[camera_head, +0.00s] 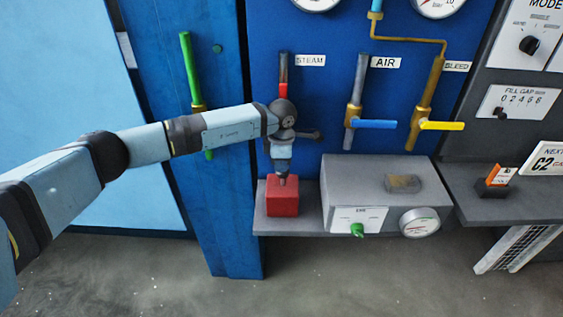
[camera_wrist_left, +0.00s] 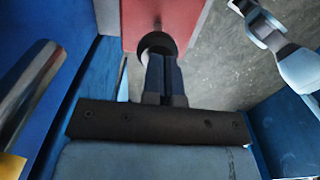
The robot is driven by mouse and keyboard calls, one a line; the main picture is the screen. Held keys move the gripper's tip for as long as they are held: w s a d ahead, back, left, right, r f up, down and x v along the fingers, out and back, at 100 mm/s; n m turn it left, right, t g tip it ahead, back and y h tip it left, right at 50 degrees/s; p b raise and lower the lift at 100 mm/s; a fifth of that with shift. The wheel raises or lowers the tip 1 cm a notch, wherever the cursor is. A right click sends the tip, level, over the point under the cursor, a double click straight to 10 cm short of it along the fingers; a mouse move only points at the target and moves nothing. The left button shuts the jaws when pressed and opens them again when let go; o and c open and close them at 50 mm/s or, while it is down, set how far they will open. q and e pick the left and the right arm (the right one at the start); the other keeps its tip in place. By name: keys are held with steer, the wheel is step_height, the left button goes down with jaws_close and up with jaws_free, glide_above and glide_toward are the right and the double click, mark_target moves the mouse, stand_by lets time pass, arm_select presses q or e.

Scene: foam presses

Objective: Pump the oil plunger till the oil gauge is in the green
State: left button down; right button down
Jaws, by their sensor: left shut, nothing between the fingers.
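A red block (camera_head: 283,203) stands on the grey shelf, and it also shows at the top of the left wrist view (camera_wrist_left: 190,15). A dark round knob (camera_wrist_left: 157,41), which looks like the plunger, sits on the block; in the head view my gripper hides it. My left gripper (camera_head: 283,177) is shut and empty, pointing down over the block. In the left wrist view its fingers (camera_wrist_left: 160,60) are at the knob; I cannot tell whether they touch it. A small round gauge (camera_head: 420,222) is on the grey box's front; its needle is too small to read.
The grey box (camera_head: 340,180) with a green knob (camera_head: 357,230) stands right of the red block. Behind are pipes with a blue lever (camera_head: 376,124) and a yellow lever (camera_head: 442,126). A blue post (camera_head: 222,220) is on the left. Floor in front is clear.

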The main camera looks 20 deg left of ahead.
mark_target(281, 175)
arm_select(q)
steer(key=shift+f, duration=0.1)
step_height(281, 175, down, 5)
steer(key=b, duration=0.3)
steer(key=shift+r+b, duration=0.2)
steer(key=shift+b, duration=0.1)
steer(key=shift+s+r, duration=0.1)
steer(key=shift+s, duration=0.05)
steer(key=shift+r, duration=0.2)
step_height(281, 175, up, 5)
steer(key=shift+f+p, duration=0.15)
steer(key=shift+p, duration=0.65)
step_height(281, 175, up, 19)
steer(key=b, duration=0.2)
